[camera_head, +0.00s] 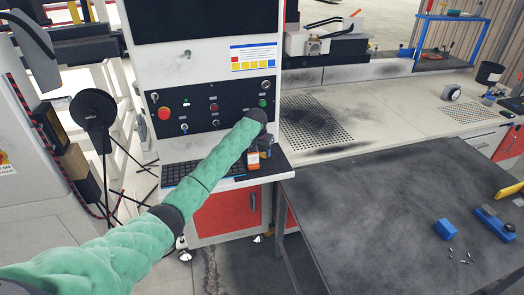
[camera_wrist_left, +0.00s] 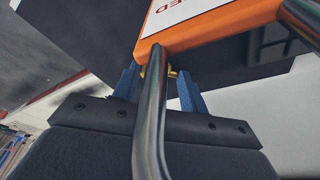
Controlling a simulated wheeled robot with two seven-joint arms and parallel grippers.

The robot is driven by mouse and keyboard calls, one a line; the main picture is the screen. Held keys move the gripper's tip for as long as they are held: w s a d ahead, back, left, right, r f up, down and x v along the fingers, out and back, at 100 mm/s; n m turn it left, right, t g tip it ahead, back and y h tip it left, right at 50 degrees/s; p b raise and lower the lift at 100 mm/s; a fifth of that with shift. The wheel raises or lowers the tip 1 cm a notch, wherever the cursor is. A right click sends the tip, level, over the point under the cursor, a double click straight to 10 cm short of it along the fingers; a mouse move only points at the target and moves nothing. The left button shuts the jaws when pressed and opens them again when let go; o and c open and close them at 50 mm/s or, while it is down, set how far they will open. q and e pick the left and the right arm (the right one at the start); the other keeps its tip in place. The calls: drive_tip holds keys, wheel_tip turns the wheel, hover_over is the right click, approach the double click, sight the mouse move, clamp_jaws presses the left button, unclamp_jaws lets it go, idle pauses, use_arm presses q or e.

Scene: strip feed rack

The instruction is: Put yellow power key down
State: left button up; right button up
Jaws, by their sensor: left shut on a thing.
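My left gripper (camera_head: 264,147) is over the keyboard shelf of the white machine, below its control panel, mostly hidden by its own green-sleeved arm. In the left wrist view its two blue fingers (camera_wrist_left: 160,85) are close together around a small yellow piece (camera_wrist_left: 172,73), which I take to be the yellow power key; most of it is hidden. An orange-edged block with a white label (camera_wrist_left: 215,22) is just beyond the fingertips. It also shows in the head view (camera_head: 253,161). A curved steel bar crosses in front of the gripper. My right gripper is not in view.
The control panel (camera_head: 225,122) has a red knob (camera_head: 164,113) and a green button (camera_head: 263,103). A keyboard (camera_head: 190,171) lies on the shelf. The dark table (camera_head: 370,215) at right is mostly clear, with a blue block (camera_head: 446,229) and small screws near its right side.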

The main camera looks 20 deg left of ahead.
use_arm(q)
drive_tip(key=o, duration=1)
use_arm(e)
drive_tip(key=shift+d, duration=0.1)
use_arm(q)
drive_tip(key=shift+r, duration=0.45)
drive_tip(key=b+v, duration=0.3)
drive_tip(key=v, duration=0.8)
drive_tip(key=shift+s+r, duration=0.15)
drive_tip(key=shift+r, duration=0.05)
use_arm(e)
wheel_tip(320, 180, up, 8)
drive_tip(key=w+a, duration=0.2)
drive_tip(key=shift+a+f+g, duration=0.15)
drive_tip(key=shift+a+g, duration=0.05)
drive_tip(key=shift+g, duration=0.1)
use_arm(q)
drive_tip(key=shift+f, duration=0.1)
